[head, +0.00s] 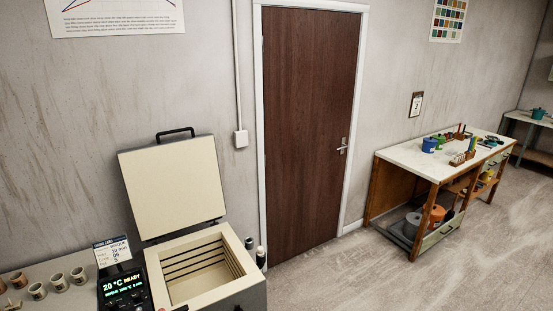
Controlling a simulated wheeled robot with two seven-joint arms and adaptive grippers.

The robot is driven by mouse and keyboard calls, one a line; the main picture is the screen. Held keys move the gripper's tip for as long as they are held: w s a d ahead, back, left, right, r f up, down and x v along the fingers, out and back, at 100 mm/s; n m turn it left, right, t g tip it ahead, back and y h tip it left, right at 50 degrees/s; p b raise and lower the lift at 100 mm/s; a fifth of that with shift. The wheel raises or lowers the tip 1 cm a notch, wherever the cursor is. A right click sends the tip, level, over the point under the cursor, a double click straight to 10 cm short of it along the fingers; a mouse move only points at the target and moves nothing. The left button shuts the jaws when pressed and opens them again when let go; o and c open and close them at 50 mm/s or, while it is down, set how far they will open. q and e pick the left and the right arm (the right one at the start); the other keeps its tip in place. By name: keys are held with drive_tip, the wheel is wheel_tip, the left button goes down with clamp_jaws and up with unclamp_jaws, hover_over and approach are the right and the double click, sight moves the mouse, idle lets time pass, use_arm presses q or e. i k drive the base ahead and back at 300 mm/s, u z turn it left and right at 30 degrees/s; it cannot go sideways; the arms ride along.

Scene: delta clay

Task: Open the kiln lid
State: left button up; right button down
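The kiln (247,287) stands at the lower left in the head view. Its cream lid (173,187) is raised and leans back, upright, behind the opening. A dark handle (176,132) sits on the lid's top edge. The square chamber (200,272) is exposed, with grooved cream walls, and its visible part looks empty. The control panel (124,290) at its left shows "20 °C READY" in green. The kiln's lower front is cut off by the frame. Neither of my grippers is in view.
Several small cups (57,282) stand on a surface left of the kiln. Dark bottles (260,257) stand just right of it. A closed brown door (308,120) is behind. A worktable (396,158) with pots and tools stands at the right. The floor (370,275) between is clear.

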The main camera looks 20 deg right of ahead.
sight(171, 185)
drive_tip(key=u, duration=0.85)
drive_tip(key=k, duration=0.15)
drive_tip(key=z, duration=2.2)
drive_tip(key=i, duration=3)
drive_tip(key=u, duration=1.5)
drive_tip(key=i, duration=1)
drive_tip(key=u, duration=0.9)
